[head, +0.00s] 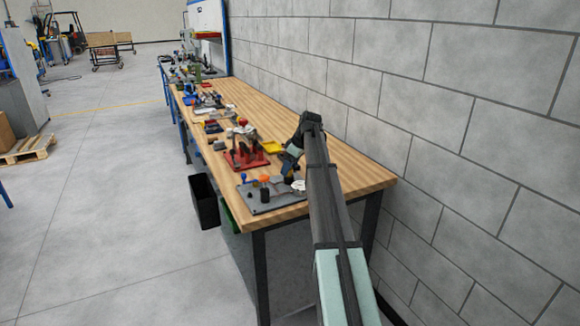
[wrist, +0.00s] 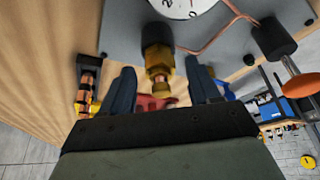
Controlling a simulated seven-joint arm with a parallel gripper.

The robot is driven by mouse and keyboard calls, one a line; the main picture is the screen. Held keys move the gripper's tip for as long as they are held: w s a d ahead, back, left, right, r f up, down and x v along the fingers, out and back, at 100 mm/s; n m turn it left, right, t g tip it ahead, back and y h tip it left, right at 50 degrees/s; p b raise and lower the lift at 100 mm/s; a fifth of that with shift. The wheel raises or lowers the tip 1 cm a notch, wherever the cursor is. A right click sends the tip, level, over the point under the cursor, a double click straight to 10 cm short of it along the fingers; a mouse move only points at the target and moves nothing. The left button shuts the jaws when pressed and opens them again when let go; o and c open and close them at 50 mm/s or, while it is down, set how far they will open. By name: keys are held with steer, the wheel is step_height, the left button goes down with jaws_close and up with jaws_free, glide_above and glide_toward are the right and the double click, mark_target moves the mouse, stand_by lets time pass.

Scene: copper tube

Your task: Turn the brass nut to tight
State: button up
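The brass nut (wrist: 158,68) shows in the wrist view below a black cylindrical fitting (wrist: 156,34), on a grey plate (wrist: 110,30). My gripper (wrist: 163,78) is open, with one dark blue finger on each side of the nut. A gap shows between each finger and the nut. A white dial gauge (wrist: 180,7) and a thin copper tube (wrist: 230,18) are close by on the plate. In the head view my gripper (head: 291,157) is over the near end of the bench, beside the grey plate (head: 285,203). The nut is not clear there.
On the plate stand a black post (wrist: 272,38) and an orange disc (wrist: 301,86). A red fixture (head: 243,157) and a yellow tray (head: 272,147) sit farther along the wooden bench (head: 350,175). A block wall (head: 450,110) bounds the right side.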

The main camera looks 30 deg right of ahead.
steer(key=c, duration=1)
steer(key=shift+s+a+m+h, duration=0.15)
steer(key=shift+m+h, duration=0.15)
steer(key=shift+m, duration=0.6)
steer(key=shift+m+t+h, duration=0.3)
steer(key=shift+m+h, duration=0.2)
steer(key=shift+m, duration=0.9)
steer(key=o, duration=1)
steer(key=v, duration=1.3)
steer(key=shift+s+r, duration=0.1)
steer(key=shift+r, duration=0.25)
